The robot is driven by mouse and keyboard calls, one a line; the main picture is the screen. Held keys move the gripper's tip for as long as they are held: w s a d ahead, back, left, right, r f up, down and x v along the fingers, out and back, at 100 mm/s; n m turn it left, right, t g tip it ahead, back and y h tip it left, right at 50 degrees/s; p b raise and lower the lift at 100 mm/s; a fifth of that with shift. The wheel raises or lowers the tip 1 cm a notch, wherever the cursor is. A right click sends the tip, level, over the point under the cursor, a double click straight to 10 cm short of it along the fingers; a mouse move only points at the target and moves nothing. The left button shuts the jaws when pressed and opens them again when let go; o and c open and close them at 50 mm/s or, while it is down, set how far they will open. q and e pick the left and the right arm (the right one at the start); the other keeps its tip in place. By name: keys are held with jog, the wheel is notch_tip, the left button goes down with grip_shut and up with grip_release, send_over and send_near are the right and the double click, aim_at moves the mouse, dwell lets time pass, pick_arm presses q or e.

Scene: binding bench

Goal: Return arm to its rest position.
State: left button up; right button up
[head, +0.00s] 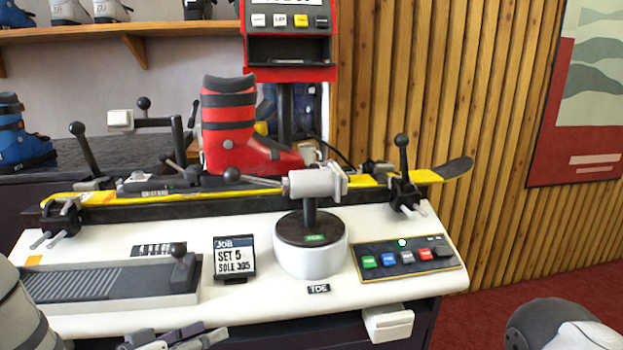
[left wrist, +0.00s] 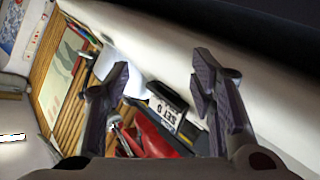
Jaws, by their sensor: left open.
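My left gripper (head: 178,338) shows at the bottom edge of the head view, in front of the bench's front edge and apart from everything on it. In the left wrist view its two fingers (left wrist: 158,88) stand wide apart with nothing between them touching either one. The white bench top (head: 350,300) lies beyond it. Part of a rounded grey link of mine shows at the bottom right of the head view, but my right gripper is out of view.
A red boot (head: 228,125) stands on the yellow ski (head: 110,195), clamped along the bench. A job card (head: 234,258), a round white post base (head: 310,252), a button panel (head: 408,258) and a lever slider (head: 110,282) sit in front. A small white drawer (head: 388,322) juts from the bench front.

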pick_arm(q)
jog(key=s+f+n+g+y+p, duration=0.1)
jog(key=s+f+g+y, duration=0.2)
jog(key=s+f, duration=0.6)
jog(key=s+f+n+g+y, duration=0.1)
jog(key=s+f+g+y, duration=0.3)
jog(key=s, duration=0.9)
jog(key=s+a+g+y, duration=0.1)
jog(key=s+g, duration=0.5)
jog(key=s, duration=1.7)
jog(key=shift+s+a+f+g+y+p, duration=0.35)
jog(key=shift+s+a+g+y, duration=0.05)
jog(key=shift+a, duration=0.4)
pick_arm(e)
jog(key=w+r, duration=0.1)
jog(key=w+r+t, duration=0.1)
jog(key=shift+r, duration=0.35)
